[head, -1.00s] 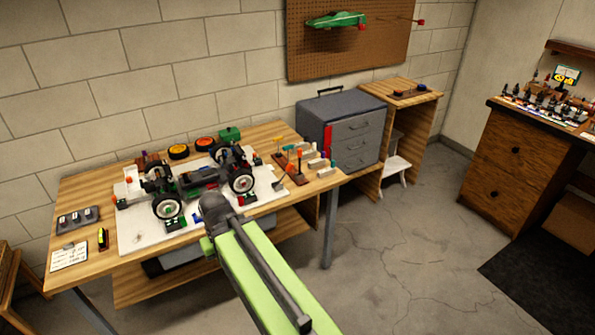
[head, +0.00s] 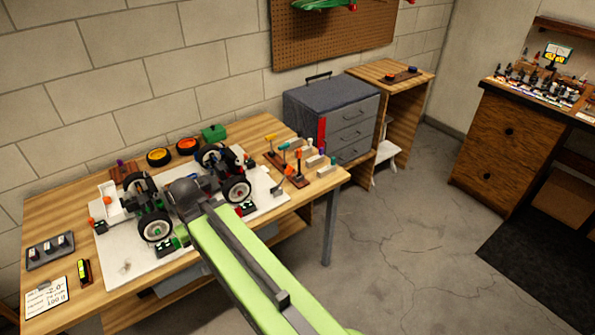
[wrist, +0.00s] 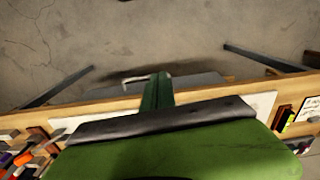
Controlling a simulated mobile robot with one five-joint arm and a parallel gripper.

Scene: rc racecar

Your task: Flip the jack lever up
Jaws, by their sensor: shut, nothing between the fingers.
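The RC car (head: 155,228), with its black tyres and white-rimmed wheels, stands on a white board on the workbench. Small green-and-black blocks, which look like jacks (head: 165,244), sit by its wheels; another with red on it (head: 246,208) is by the right front wheel. I cannot make out the jack lever. My arm reaches over the board's front edge and covers part of the car. In the wrist view my gripper (wrist: 158,88) is shut and empty, with the bench's front edge and floor beyond it. Its fingertips are hidden or unclear in the head view.
The workbench (head: 60,215) also holds a grey switch box (head: 50,250), a card (head: 46,298), orange and yellow rings, and a tool rack (head: 288,168). A grey drawer cabinet (head: 345,115) stands at its right. Open floor (head: 400,220) lies to the right.

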